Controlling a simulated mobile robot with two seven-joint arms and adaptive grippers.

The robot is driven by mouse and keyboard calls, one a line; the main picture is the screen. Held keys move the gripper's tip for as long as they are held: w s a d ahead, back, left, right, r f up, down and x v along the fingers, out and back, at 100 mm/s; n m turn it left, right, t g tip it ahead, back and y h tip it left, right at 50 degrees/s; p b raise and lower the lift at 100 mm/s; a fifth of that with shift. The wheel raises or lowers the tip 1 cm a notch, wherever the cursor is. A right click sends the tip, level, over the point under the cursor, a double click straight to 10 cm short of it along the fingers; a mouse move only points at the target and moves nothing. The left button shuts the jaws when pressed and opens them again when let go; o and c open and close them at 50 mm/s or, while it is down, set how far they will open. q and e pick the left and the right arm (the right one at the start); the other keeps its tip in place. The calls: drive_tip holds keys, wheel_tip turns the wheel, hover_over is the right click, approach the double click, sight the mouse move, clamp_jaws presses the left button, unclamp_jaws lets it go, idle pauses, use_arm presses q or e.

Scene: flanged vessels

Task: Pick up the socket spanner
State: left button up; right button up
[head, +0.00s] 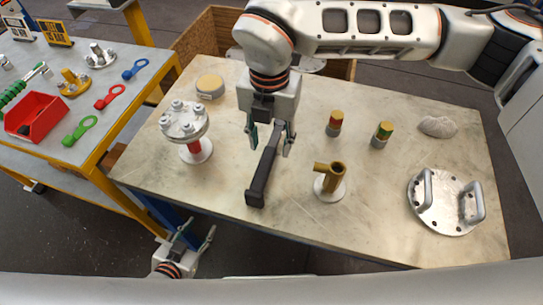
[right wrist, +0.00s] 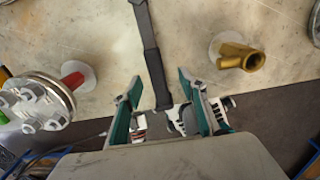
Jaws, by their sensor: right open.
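A long dark bar-shaped tool (head: 262,180), which I take for the socket spanner, lies on the pale table with its thick black handle toward the front edge. Its far end is hidden under my right gripper. My right gripper (head: 270,148) is open above the tool, one finger on each side. In the right wrist view the tool (right wrist: 151,62) passes between the open fingers (right wrist: 160,76); I see no grip on it, and the height gap is hard to judge. My left gripper (head: 198,232) is open and empty, low beyond the table's front edge.
A flanged vessel (head: 195,148) stands left of the tool and a brass pipe piece (head: 331,180) right of it. Two small banded cylinders (head: 335,122), a stone (head: 438,126) and a handled round plate (head: 437,213) are further right. A side table (head: 120,75) holds a red bin (head: 34,116).

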sight(267, 158)
drive_tip(key=f, duration=0.7)
drive_tip(key=shift+w+a+f, duration=0.2)
drive_tip(key=shift+w+a, duration=0.05)
drive_tip(key=shift+a, duration=0.15)
clamp_jaws()
